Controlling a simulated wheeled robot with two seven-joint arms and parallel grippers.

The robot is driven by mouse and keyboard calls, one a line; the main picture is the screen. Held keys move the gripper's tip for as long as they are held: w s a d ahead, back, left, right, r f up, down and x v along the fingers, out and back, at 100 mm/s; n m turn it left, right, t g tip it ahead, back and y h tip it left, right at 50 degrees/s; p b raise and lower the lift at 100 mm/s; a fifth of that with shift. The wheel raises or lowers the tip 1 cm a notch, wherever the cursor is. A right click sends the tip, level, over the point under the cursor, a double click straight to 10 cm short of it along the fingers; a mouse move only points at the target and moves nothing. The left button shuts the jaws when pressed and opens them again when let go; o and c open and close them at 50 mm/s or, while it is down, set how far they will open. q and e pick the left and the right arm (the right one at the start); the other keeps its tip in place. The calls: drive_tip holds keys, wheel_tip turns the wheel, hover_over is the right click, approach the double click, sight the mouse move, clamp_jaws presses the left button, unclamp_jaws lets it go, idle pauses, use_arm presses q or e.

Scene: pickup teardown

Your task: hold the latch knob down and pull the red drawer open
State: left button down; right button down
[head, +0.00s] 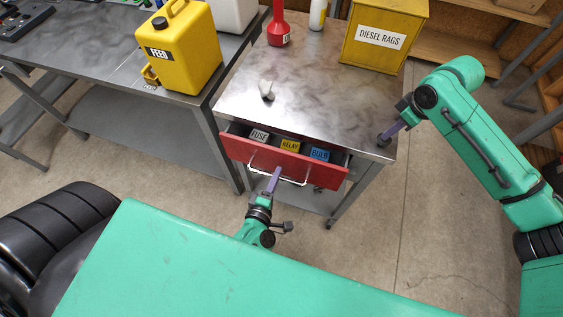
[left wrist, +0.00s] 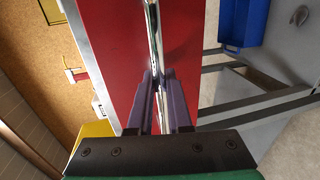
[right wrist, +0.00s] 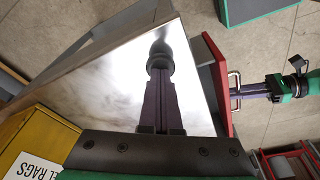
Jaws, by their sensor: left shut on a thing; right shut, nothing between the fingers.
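The red drawer (head: 235,148) of the metal-topped bench stands partly open, with fuse, relay and bulb labels showing inside. My left gripper (head: 276,172) is shut on the drawer's pale bar handle (head: 293,181); in the left wrist view its fingers (left wrist: 160,80) close around the handle (left wrist: 153,35) before the red front (left wrist: 100,45). The dark latch knob (head: 382,141) is at the bench top's front right corner. My right gripper (head: 388,134) is shut and empty, its tips against the knob, which also shows in the right wrist view (right wrist: 159,55).
A yellow diesel rags box (head: 387,37), a red bottle (head: 278,30) and a small grey object (head: 266,90) stand on the bench top. A yellow feed can (head: 182,50) is on the left table. Clear floor lies before the drawer.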

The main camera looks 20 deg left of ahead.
drive_tip(key=shift+s+f, duration=0.1)
drive_tip(key=shift+f, duration=0.05)
use_arm(q)
drive_tip(key=shift+f+v, duration=0.2)
drive_tip(key=shift+v, duration=0.9)
drive_tip(key=c, duration=0.8)
unclamp_jaws()
drive_tip(key=shift+c, duration=0.2)
